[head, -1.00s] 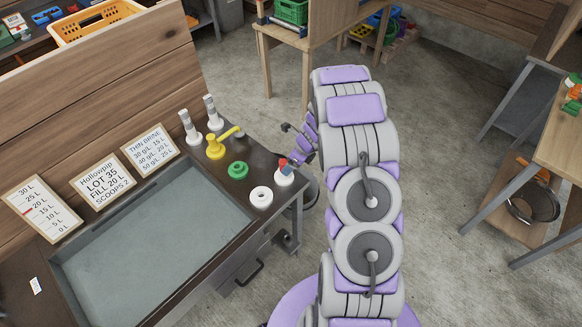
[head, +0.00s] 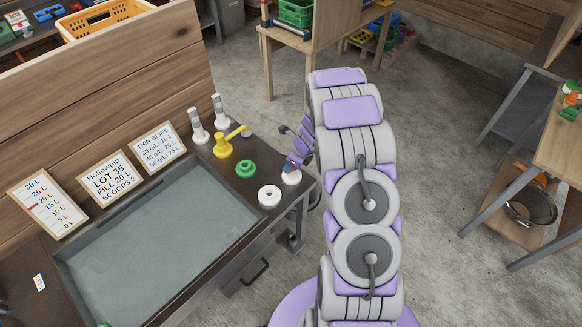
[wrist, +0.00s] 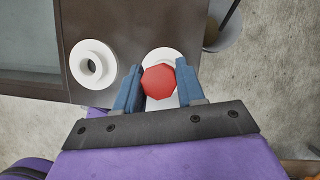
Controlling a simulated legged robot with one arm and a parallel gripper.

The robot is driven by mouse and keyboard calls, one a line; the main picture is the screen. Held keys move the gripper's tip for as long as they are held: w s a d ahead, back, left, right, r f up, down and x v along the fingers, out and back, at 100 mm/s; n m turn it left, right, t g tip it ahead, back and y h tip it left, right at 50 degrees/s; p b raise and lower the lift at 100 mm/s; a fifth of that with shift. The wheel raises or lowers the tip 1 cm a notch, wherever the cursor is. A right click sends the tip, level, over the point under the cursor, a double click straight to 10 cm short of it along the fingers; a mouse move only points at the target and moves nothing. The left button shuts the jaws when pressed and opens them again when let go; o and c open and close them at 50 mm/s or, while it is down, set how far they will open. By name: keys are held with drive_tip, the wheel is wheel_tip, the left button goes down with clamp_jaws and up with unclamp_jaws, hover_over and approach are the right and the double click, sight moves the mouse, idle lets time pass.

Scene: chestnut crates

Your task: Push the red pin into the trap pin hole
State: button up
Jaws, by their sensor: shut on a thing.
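The red pin (wrist: 160,82) shows in the wrist view as a red faceted head between the two blue fingers of my gripper (wrist: 159,90). The fingers are shut on it from both sides. A white round fitting (wrist: 163,54) lies directly below the pin; whether the pin's lower end is in it is hidden. In the head view my gripper (head: 294,164) is just above this white fitting (head: 291,178) at the basin's right corner, and the pin is hidden. A white ring with an open dark hole (head: 270,195) stands beside it, also in the wrist view (wrist: 92,65). No label marks the trap pin hole.
A green round fitting (head: 245,169), a yellow valve handle (head: 223,147) and two grey-white posts (head: 199,130) stand along the basin's rim (head: 250,215). Sign boards (head: 104,179) lean at the back. Open floor lies right of the bench.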

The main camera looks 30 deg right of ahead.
drive_tip(key=shift+a, duration=0.2)
drive_tip(key=shift+d, duration=0.5)
clamp_jaws()
drive_tip(key=shift+a+r, duration=0.1)
drive_tip(key=shift+r, duration=0.45)
wheel_tip(320, 180, up, 27)
drive_tip(key=p, duration=0.6)
drive_tip(key=s+a+f+n+g+b, duration=0.1)
drive_tip(key=a+f+n+g, duration=0.1)
drive_tip(key=a+n, duration=0.3)
drive_tip(key=s+a+f+n+g+h+b, duration=0.1)
drive_tip(key=a+n, duration=0.5)
drive_tip(key=n, duration=0.8)
drive_tip(key=s+a+f+n+g+h+b, duration=0.1)
drive_tip(key=a+f+n+g, duration=0.4)
drive_tip(key=n, duration=0.5)
drive_tip(key=shift+s+a+f+b, duration=0.3)
drive_tip(key=shift+a+f+b, duration=0.05)
drive_tip(key=shift+f+b, duration=0.55)
